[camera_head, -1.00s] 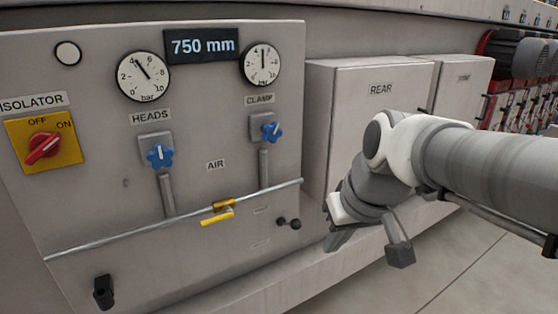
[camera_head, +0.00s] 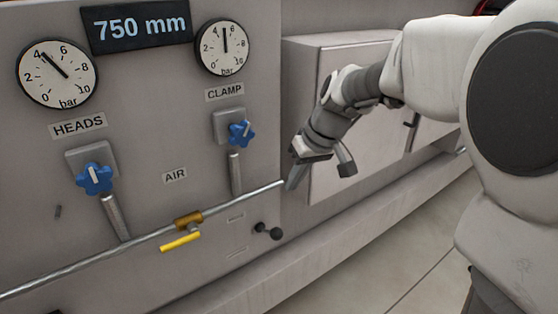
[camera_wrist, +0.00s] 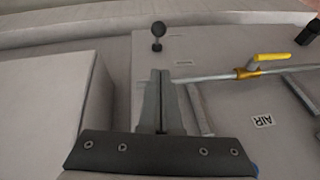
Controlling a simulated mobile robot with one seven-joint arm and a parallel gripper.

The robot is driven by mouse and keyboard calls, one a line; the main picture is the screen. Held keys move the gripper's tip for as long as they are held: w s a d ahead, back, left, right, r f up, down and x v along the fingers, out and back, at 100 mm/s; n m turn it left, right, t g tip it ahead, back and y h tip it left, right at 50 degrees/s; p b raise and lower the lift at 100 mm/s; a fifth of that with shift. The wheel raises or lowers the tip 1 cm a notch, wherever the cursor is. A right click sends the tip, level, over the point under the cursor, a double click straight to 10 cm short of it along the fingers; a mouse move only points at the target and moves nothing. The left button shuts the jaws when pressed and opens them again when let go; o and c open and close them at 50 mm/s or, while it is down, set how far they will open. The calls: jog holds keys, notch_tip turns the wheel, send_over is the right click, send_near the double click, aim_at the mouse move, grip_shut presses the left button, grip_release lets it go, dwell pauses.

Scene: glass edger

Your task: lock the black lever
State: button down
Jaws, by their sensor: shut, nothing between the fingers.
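A small black lever with a ball end (camera_head: 268,231) sticks out of the grey panel, low at its right edge, below the end of the air pipe. In the wrist view the ball-ended lever (camera_wrist: 158,36) stands beyond my fingertips. My gripper (camera_head: 294,180) is shut and empty, pointing down, above and slightly right of the lever in the head view and apart from it. In the wrist view my gripper's fingers (camera_wrist: 160,76) lie together. A second black fitting (camera_wrist: 308,32) shows at the wrist view's upper right corner.
A metal air pipe (camera_head: 237,205) with a yellow-handled valve (camera_head: 181,241) crosses the panel near the lever. Blue knobs (camera_head: 94,178) and gauges (camera_head: 57,74) are above. A grey box (camera_head: 335,55) stands right of the panel. Floor (camera_head: 365,275) is open at front.

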jog(key=shift+w+f, duration=0.25)
jog(key=shift+w, duration=0.65)
jog(key=shift+a, duration=0.1)
send_over(273, 233)
jog(key=w+d, duration=0.1)
jog(key=w, duration=0.2)
notch_tip(273, 233, down, 9)
jog(key=f, duration=0.1)
jog(key=s+f, duration=0.1)
jog(key=shift+d+f, duration=0.3)
jog(key=shift+s+f, duration=0.25)
jog(key=shift+f, duration=0.35)
jog(key=shift+f+b, duration=0.15)
jog(key=shift+b, duration=0.4)
